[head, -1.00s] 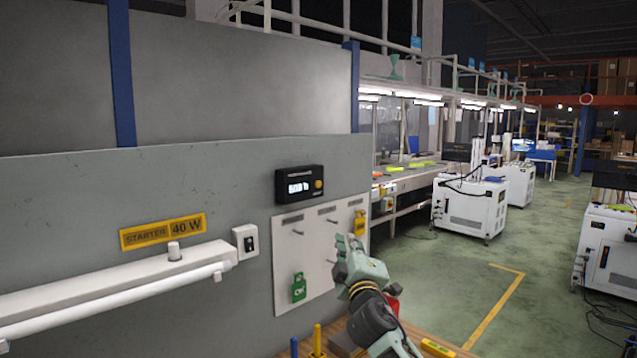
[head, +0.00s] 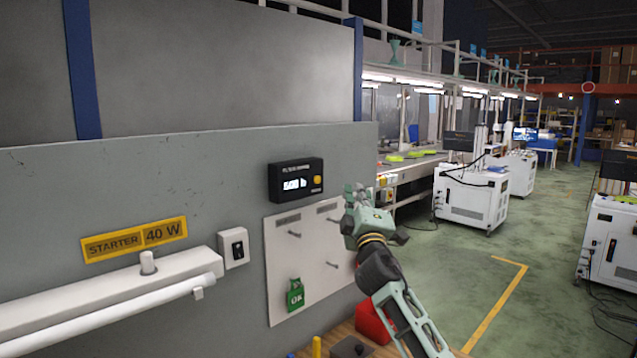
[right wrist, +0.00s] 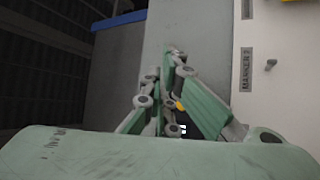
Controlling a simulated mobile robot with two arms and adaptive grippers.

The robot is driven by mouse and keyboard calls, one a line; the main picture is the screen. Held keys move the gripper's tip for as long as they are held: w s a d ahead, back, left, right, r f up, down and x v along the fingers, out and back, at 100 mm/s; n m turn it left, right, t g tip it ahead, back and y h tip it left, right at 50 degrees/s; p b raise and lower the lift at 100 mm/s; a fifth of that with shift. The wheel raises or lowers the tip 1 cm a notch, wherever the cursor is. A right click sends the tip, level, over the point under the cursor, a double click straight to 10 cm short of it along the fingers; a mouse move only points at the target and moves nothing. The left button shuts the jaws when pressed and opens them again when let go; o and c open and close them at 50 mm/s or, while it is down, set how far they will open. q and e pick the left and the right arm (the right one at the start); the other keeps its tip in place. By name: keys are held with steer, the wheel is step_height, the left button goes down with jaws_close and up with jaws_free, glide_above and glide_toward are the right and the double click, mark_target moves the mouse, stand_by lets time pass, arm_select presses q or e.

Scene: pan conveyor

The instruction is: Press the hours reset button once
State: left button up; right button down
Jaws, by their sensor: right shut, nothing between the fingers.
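The hours counter is a black box (head: 295,181) on the grey wall panel, with a lit display (head: 296,184). A round orange-yellow button (head: 317,179) sits at the right end of its face. My right gripper (head: 354,190) is shut and empty, to the right of the counter and a little below the button, apart from it in the picture. In the right wrist view the closed fingers (right wrist: 172,55) point up along the grey panel. A bit of the orange button (right wrist: 180,105) and the lit display (right wrist: 183,129) show between the finger links. My left gripper is out of view.
Below the counter is a white board (head: 291,262) with pegs and a green OK tag (head: 295,295). A wall switch (head: 233,247), a yellow starter label (head: 134,239) and a lamp tube (head: 110,318) are at left. A red object (head: 374,323) is on the wooden bench below.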

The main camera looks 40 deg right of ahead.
mark_target(317, 180)
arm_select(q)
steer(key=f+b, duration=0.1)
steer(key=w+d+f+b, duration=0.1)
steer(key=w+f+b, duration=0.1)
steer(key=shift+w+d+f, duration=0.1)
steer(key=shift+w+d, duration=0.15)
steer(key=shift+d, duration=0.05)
arm_select(e)
steer(key=w+a, duration=0.1)
steer(key=w, duration=0.6)
steer(key=shift+w+r, duration=0.15)
steer(key=shift+w, duration=0.05)
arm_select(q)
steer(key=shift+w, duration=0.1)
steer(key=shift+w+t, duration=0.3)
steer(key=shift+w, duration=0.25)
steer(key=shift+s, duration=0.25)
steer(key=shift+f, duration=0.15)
arm_select(e)
steer(key=shift+w, duration=0.1)
arm_select(q)
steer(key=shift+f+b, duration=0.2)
steer(key=shift+b, duration=0.15)
arm_select(e)
steer(key=shift+w, duration=0.4)
